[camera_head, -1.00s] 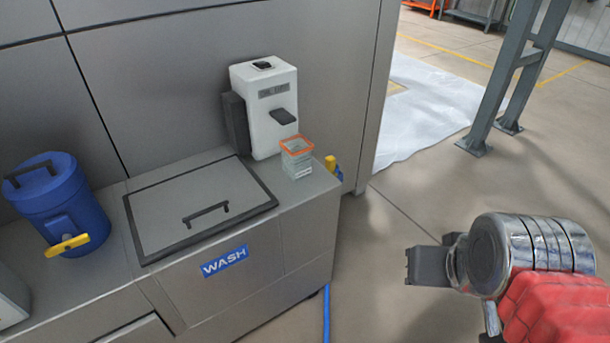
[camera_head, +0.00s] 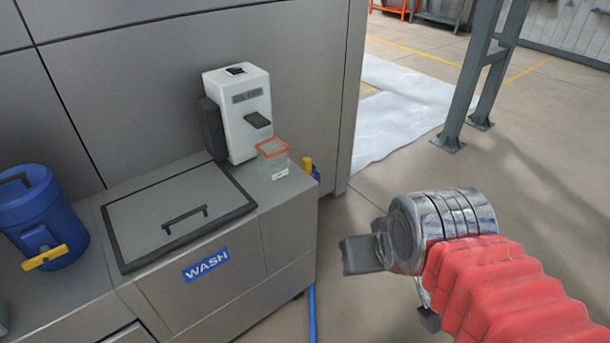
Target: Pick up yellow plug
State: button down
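No loose yellow plug shows clearly. A small yellow piece (camera_head: 308,165) stands against a blue part at the right end of the wash counter, partly hidden by the counter's corner. I cannot tell if it is the plug. My gripper (camera_head: 358,255) is a dark grey block at the end of my silver and red arm. It is in the air to the right of the counter, lower in the picture than the yellow piece and apart from it. Its fingers are seen side-on, so their opening is hidden.
The counter (camera_head: 285,235) has a lid with a black handle. A clear box with an orange rim (camera_head: 272,158) and a white dispenser (camera_head: 240,110) stand on it. A blue barrel (camera_head: 45,215) with a yellow tap is at left. A grey post (camera_head: 480,80) stands behind right.

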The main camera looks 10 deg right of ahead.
aim_at(308, 166)
jog(key=z, duration=1.85)
jog(key=i, duration=1.15)
jog(key=u, duration=0.35)
